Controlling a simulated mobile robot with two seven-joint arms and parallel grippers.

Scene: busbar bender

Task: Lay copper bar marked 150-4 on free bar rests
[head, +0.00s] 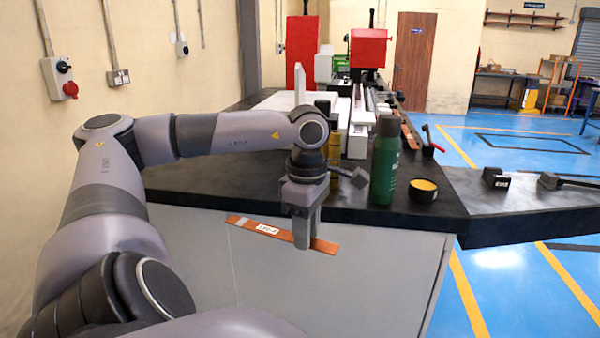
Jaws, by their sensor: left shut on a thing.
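My left gripper (304,240) is shut on a copper bar (268,229) near its right end. The bar is a flat orange-brown strip with a white label; the label ends in "-4", but its first digits are too small to read surely. It is held in the air, tilted down to the right, in front of the grey cabinet front and below the black worktop's edge. The gripper fingers point down and cover part of the bar. I cannot make out the free bar rests clearly. My right gripper is not in view.
A green bottle (385,160), an amber tin (423,190) and a black block (495,178) stand on the black worktop (350,199). A red and white machine (367,50) with long rails stands behind. Blue floor (497,259) lies open at right.

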